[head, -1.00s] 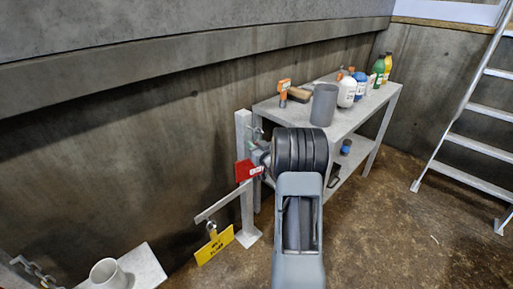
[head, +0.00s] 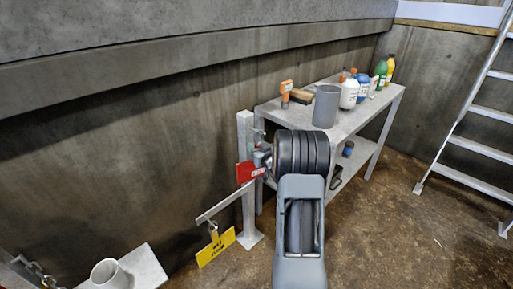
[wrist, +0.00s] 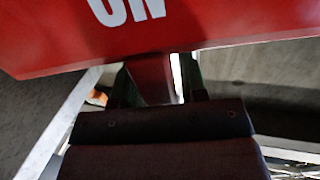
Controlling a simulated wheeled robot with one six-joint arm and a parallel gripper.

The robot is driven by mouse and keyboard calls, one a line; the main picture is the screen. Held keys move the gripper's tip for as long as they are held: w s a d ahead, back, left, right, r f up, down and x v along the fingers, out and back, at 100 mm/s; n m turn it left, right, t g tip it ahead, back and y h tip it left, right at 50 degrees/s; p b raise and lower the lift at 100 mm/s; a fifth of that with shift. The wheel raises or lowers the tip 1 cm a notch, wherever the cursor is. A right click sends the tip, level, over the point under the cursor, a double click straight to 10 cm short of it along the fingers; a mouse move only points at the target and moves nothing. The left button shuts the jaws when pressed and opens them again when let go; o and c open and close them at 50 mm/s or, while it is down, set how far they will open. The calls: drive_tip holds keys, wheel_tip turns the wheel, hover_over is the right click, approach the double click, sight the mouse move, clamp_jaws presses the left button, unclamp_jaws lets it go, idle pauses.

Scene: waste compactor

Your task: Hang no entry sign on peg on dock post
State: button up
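The red no entry sign (head: 248,173) with white lettering is at the upper part of the grey dock post (head: 247,205). In the wrist view the red sign (wrist: 200,25) fills the top, and its narrow red tab runs down between the two fingers. My gripper (head: 262,158) is shut on that tab, close beside the post; the fingers also show in the wrist view (wrist: 153,80). A small stub, seemingly the peg (head: 258,131), sticks out near the post top, above my gripper. I cannot tell whether the sign touches the post or peg.
A yellow sign (head: 216,248) hangs from the bar (head: 225,204) low on the post. A grey table (head: 290,118) with bottles and a grey cylinder (head: 326,106) stands behind my arm. A ladder (head: 465,115) is at right. A bench with a cup (head: 108,273) is lower left.

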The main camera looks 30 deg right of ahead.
drive_tip(key=o, duration=0.3)
drive_tip(key=s+a+p, duration=0.1)
drive_tip(key=s+p, duration=0.1)
drive_tip(key=s, duration=1.1)
drive_tip(key=shift+s, duration=0.4)
drive_tip(key=a+r+g+h+p, duration=0.1)
drive_tip(key=a+r+g+p, duration=0.35)
drive_tip(key=r+p, duration=0.45)
drive_tip(key=a+r+g+h+p, duration=0.1)
drive_tip(key=a+r+g+p, duration=0.2)
drive_tip(key=a+r+p, duration=0.5)
drive_tip(key=s+a+r+n+g+y+p, duration=0.1)
drive_tip(key=s+a+r+g+y+p, duration=0.2)
drive_tip(key=s+a+r+g+p, duration=0.4)
drive_tip(key=shift+s+a+r+y+p, duration=0.4)
drive_tip(key=shift+s+a+r+p, duration=0.4)
drive_tip(key=shift+s+a+r, duration=2.7)
drive_tip(key=shift+s+d+r, duration=0.1)
drive_tip(key=shift+d+r, duration=0.1)
drive_tip(key=shift+d, duration=0.05)
